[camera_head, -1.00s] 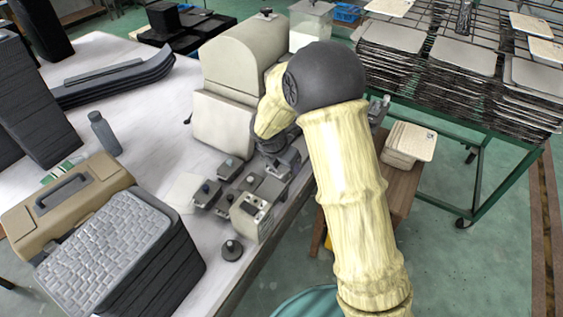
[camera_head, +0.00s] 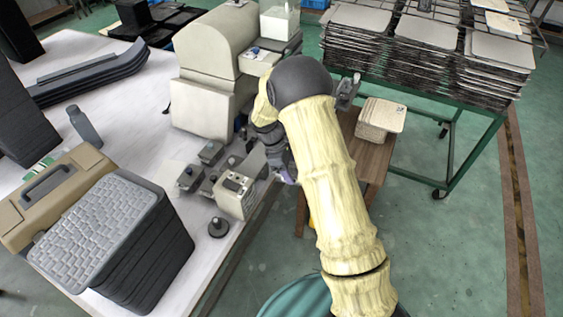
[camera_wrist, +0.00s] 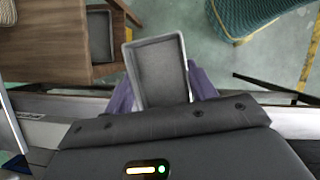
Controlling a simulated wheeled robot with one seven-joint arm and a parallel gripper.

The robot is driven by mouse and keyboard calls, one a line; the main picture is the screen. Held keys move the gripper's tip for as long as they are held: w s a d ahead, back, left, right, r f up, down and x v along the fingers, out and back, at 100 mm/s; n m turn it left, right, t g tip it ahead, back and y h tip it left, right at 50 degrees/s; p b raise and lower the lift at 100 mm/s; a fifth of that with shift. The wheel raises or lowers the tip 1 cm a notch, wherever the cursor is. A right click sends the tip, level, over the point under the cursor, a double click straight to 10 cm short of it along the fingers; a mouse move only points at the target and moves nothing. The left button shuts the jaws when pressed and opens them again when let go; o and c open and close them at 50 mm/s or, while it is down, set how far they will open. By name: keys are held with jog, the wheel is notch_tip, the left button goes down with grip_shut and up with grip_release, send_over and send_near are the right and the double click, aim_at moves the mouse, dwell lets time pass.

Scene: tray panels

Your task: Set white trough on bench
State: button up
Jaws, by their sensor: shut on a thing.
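The trough (camera_wrist: 158,70) is a shallow rectangular tray with a pale rim and a grey inside. My gripper (camera_wrist: 160,98) is shut on it, with purple fingers along its sides in the wrist view. In the head view my gripper (camera_head: 286,174) is near the right edge of the white table, and the trough cannot be made out there. The wooden bench (camera_head: 372,160) stands to the right of my gripper, partly behind my arm. A wooden surface, apparently the bench (camera_wrist: 42,45), shows at upper left in the wrist view.
A pale stack (camera_head: 380,118) sits on the bench's far end. The white table (camera_head: 120,155) holds a beige machine (camera_head: 205,75), small fixtures (camera_head: 236,193) and a tan toolbox (camera_head: 50,197). A green-framed rack (camera_head: 465,170) of stacked panels stands behind the bench. Floor at right is clear.

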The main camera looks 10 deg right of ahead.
jog(key=d+f+m+g+y, duration=0.1)
jog(key=m, duration=0.2)
jog(key=s+d+f+m+g+y, duration=0.1)
jog(key=f+m, duration=0.1)
jog(key=m, duration=0.2)
jog(key=d+f+m+y, duration=0.1)
jog(key=m, duration=0.3)
jog(key=shift+s+d+f+g, duration=0.25)
jog(key=shift+s+g, duration=0.15)
jog(key=m, duration=0.1)
jog(key=f+m+y, duration=0.1)
jog(key=m, duration=0.1)
jog(key=shift+s+d, duration=0.15)
